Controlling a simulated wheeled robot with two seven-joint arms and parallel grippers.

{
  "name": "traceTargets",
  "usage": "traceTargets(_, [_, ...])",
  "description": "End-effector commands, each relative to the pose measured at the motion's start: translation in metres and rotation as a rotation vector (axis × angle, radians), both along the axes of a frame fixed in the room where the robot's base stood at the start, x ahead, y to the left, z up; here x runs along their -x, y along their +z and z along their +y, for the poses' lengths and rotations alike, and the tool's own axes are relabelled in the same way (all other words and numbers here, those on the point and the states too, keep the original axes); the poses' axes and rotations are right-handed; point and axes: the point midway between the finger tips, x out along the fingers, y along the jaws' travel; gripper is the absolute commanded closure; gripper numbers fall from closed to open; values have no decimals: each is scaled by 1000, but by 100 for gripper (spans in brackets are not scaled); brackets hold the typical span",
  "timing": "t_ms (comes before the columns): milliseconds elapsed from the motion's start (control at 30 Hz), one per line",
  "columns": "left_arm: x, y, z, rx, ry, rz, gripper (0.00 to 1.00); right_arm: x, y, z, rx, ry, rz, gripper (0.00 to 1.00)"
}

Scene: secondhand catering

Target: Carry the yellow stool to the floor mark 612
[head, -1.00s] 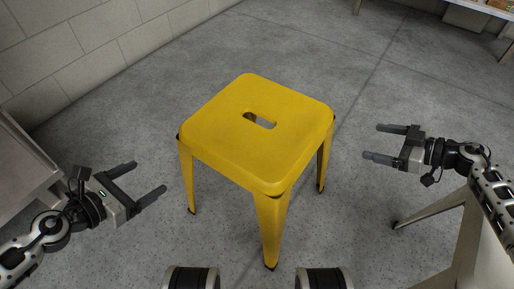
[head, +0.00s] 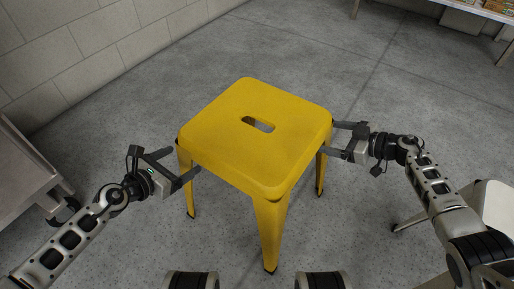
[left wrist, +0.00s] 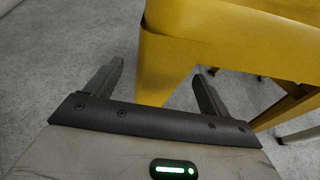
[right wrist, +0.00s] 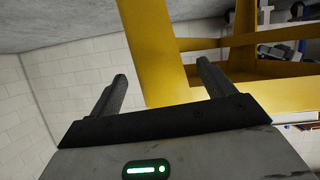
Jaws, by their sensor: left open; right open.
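The yellow stool (head: 255,135) stands upright on the grey floor in the middle of the head view, its seat with a slot on top. My left gripper (head: 183,166) is open at the stool's left corner. In the left wrist view a yellow leg (left wrist: 165,65) stands between its open fingers (left wrist: 155,85). My right gripper (head: 328,138) is open at the right corner. In the right wrist view a yellow leg (right wrist: 160,55) shows between its open fingers (right wrist: 163,85). I cannot tell whether the fingers touch the legs. Floor mark 612 is not visible.
A grey metal table or bench (head: 25,175) stands at the left edge. A pale stool or seat (head: 495,205) stands at the lower right, partly behind my right arm. A shelf with goods (head: 490,12) is at the top right. The floor behind the yellow stool is clear.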

Motion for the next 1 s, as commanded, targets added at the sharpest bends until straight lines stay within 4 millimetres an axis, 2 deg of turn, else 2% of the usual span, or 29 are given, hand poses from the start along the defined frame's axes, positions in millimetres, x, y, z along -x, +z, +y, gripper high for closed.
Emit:
traceTargets(67, [-12, -4, -8, 4, -1, 0, 18, -8, -4, 12, -4, 1, 1, 18])
traceTargets(233, [-25, -12, -16, 1, -1, 1, 18, -18, -11, 23, -3, -2, 0, 18])
traceTargets(667, [-30, -15, -20, 1, -2, 1, 18, -21, -14, 29, 0, 0, 0, 18])
traceTargets(967, [-30, -15, -19, 0, -1, 0, 99, -21, -14, 28, 0, -1, 0, 99])
traceTargets(1000, [-30, -15, -19, 0, -1, 0, 100, -21, -14, 28, 0, -1, 0, 100])
